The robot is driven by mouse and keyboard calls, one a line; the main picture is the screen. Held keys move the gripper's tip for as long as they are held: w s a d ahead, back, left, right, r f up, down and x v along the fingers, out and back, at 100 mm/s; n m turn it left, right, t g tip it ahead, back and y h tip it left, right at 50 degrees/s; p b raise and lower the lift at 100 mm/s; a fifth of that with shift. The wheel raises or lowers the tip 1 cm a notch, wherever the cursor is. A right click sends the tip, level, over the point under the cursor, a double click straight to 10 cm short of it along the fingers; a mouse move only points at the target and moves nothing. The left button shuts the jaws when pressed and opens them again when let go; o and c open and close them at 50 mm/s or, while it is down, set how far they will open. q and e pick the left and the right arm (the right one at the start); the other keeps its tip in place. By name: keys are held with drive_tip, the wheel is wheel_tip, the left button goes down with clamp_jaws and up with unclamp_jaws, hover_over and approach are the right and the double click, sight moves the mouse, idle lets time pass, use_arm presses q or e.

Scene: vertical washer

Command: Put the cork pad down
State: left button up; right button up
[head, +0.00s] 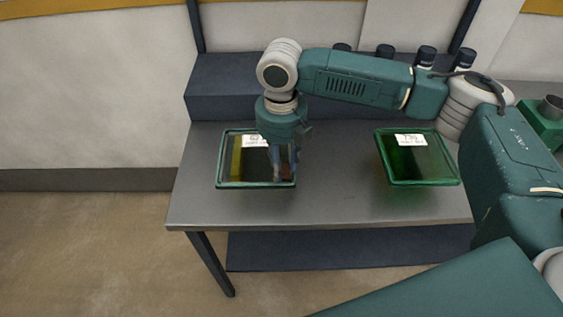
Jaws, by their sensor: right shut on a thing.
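My right gripper (284,172) points down over the right part of the left green-rimmed tray (222,186). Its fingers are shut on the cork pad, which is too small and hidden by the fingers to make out. I cannot tell whether the pad touches the tray floor. The left tray has a white label at its back edge and a dark inside. A second green tray (421,183), also with a white label, stands to the right on the same table. My left gripper is not in view.
The grey table (335,205) is bare between the trays and along its front edge. A dark raised shelf (225,90) runs along the back, with several dark-capped bottles (425,56) behind my arm. A green box with a metal cup (550,107) stands at the far right.

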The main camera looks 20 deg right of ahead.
drive_tip(key=shift+f, duration=0.35)
drive_tip(key=o, duration=0.8)
drive_tip(key=shift+f, duration=0.1)
drive_tip(key=shift+r+b, duration=1.5)
drive_tip(key=shift+r, duration=4.7)
drive_tip(key=shift+f, duration=0.1)
